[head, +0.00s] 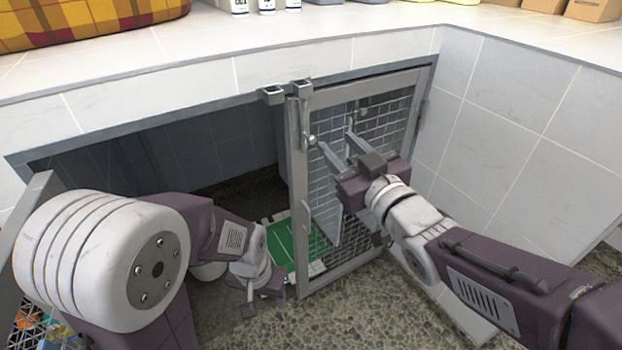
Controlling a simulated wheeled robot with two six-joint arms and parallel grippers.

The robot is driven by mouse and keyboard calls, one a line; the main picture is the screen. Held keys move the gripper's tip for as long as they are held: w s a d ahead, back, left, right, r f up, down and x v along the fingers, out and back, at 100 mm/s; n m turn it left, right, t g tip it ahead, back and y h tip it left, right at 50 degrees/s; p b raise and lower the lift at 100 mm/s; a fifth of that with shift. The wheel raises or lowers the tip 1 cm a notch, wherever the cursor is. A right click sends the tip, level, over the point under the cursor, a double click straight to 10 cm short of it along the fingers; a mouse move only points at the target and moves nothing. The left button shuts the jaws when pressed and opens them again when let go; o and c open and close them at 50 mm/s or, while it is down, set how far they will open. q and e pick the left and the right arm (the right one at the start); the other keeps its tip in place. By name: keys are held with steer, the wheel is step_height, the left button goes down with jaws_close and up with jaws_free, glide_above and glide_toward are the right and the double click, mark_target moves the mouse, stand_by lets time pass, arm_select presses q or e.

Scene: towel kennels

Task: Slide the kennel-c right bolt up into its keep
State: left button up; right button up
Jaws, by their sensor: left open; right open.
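The right mesh door (352,95) stands in the right half of the kennel opening and looks shut or nearly so. A grey bolt with a round knob (310,141) is on its left stile. Above it, on the top frame, is a bracket-like keep (302,87); the bolt's tip by the keep is too small to read. My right gripper (336,141) is open in front of the mesh, its fingertips just right of the knob and apart from the keep. My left gripper (265,298) is open and low, near the floor of the opening, its fingers partly hidden.
A second keep (271,95) is on the frame to the left. The left door (38,215) is swung open at the far left, mostly behind my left arm. A green and white mat (282,245) lies inside. A tiled counter (340,20) runs above, with a tiled wall at right.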

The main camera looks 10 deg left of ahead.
mark_target(313, 142)
arm_select(q)
step_height(313, 142, down, 3)
steer(key=shift+f+b, duration=0.1)
steer(key=shift+b, duration=0.5)
arm_select(e)
steer(key=f, duration=0.1)
steer(key=s+a+f, duration=0.1)
steer(key=f, duration=0.1)
steer(key=shift+a, duration=0.2)
steer(key=b+x, duration=0.3)
steer(key=x, duration=0.5)
steer(key=shift+a+f, duration=0.1)
steer(key=shift+a, duration=0.1)
steer(key=shift+w+a, duration=0.25)
steer(key=shift+w, duration=0.1)
arm_select(q)
step_height(313, 142, down, 3)
steer(key=shift+r, duration=0.1)
arm_select(e)
jaws_close()
